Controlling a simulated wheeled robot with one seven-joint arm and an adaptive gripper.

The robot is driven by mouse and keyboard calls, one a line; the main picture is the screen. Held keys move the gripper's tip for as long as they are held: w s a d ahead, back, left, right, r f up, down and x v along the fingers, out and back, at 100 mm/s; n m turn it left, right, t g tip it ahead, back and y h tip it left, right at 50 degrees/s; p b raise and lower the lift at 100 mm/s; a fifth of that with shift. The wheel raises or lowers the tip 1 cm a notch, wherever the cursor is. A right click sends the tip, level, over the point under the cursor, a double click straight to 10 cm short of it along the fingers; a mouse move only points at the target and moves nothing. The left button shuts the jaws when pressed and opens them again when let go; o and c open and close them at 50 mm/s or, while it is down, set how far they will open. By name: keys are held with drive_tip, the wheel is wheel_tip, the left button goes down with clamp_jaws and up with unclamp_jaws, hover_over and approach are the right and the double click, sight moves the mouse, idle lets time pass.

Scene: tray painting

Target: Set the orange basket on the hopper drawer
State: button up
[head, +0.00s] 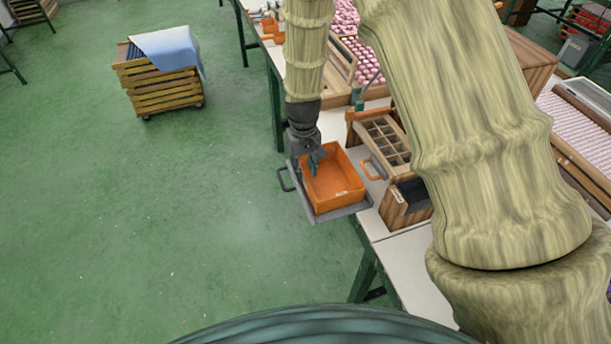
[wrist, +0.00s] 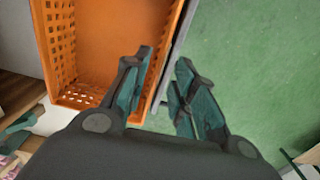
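The orange basket (head: 333,187) sits upright on the grey hopper drawer (head: 352,210), which juts out from the table's left side and has a handle (head: 283,180) at its left. My gripper (head: 317,158) is at the basket's far left rim. In the wrist view the basket (wrist: 110,40) fills the upper left, with the grey drawer's edge along its right side. There my gripper's fingers (wrist: 164,78) stand apart, one over the basket's side and one outside it. Nothing is clamped between them. Whether a fingertip touches the wall, I cannot tell.
A wooden compartment box (head: 386,143) with an orange handle stands on the white table (head: 405,246) right of the basket. A slatted wooden crate (head: 160,85) with a blue cloth stands on the floor at the back left. The green floor left of the drawer is clear.

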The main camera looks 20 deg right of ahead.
wheel_tip(320, 180, up, 7)
drive_tip(key=b, duration=0.1)
idle(0.4)
drive_tip(key=shift+a, duration=0.1)
idle(1.0)
